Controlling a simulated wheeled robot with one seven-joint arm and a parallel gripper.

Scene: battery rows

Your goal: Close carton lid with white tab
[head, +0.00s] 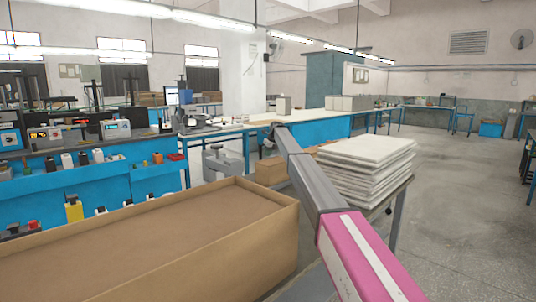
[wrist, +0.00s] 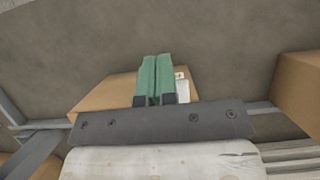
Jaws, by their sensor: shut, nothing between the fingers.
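A brown carton (wrist: 105,93) lies beyond my gripper in the wrist view, partly hidden behind the fingers and the dark gripper body. A white tab (wrist: 182,88) shows on it just right of the fingers. My gripper (wrist: 155,60) has green fingers side by side, shut and empty, over the carton in the picture. I cannot tell whether they touch it or how far its lid stands open. In the head view a small carton (head: 269,172) shows beside my arm, low behind the large box; its tab is not visible there.
A large brown box (head: 262,238) fills the lower left of the head view. A stack of white sheets (head: 368,165) stands on a table right of my arm. Another brown box (wrist: 302,85) is at the wrist view's right edge. Floor at the right is clear.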

